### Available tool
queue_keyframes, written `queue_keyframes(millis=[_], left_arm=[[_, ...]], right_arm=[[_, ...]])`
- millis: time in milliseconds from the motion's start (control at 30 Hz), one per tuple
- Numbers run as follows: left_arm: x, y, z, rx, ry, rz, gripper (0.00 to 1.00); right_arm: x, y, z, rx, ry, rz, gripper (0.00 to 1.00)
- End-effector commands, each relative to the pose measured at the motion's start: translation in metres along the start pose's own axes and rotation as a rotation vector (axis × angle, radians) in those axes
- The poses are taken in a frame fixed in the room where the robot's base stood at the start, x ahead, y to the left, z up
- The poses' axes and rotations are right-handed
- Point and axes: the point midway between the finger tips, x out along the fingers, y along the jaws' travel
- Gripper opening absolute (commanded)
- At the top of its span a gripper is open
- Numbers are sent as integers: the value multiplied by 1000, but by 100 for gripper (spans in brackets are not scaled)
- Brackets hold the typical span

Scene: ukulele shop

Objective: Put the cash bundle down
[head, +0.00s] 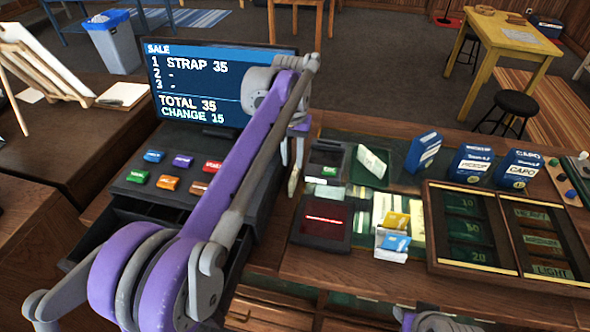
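My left gripper (291,172) points down at the right edge of the black cash register (140,205). Its fingers show nearly edge-on, with a small beige piece at the lower tip. I cannot tell whether that piece is a fingertip or something held. No cash bundle can be made out for certain. A pale slab with green marks (373,162) leans in a dark green tray, and flat cream and green slips (380,210) lie on the counter; either may be cash. Only a bit of my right arm shows at the bottom edge.
The register screen (220,85) reads total 35, change 15. Bare wood (340,268) shows in front.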

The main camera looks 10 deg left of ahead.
Motion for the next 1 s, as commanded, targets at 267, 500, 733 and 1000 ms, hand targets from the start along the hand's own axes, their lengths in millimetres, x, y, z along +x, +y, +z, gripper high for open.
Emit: queue_keyframes(millis=[267, 500, 733, 1000], left_arm=[[46, 0, 2, 0, -2, 0, 30], [68, -3, 0, 0, 0, 0, 30], [98, -4, -1, 0, 0, 0, 30], [100, -4, -1, 0, 0, 0, 30]], right_arm=[[7, 0, 9, 0, -8, 0, 44], [6, 0, 8, 0, -7, 0, 44], [7, 0, 9, 0, -8, 0, 44], [7, 0, 9, 0, -8, 0, 44]])
